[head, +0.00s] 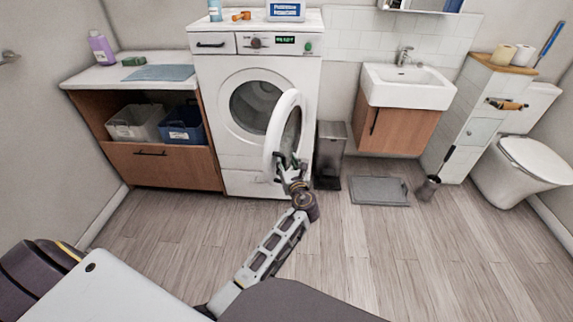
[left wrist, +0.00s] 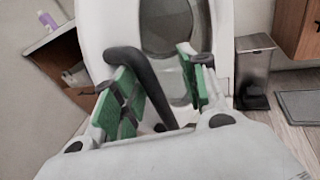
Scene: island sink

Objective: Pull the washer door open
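The white washer (head: 212,105) stands against the back wall. Its round white door (head: 270,135) is swung well open toward me, and the drum opening (head: 252,105) shows behind it. My left gripper (head: 290,172) is at the lower part of the door in the head view. In the left wrist view its green-padded fingers (left wrist: 160,88) are spread apart. A dark curved bar (left wrist: 145,75), apparently the door handle, runs between them; I cannot tell whether a finger touches it. My right gripper is not in view.
A counter with an open shelf and bins (head: 137,122) stands left of the washer. A pedal bin (head: 330,150) is close on the right, with a grey mat (head: 380,191) and a sink (head: 405,90) beyond. The wooden floor (head: 150,235) in front is clear.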

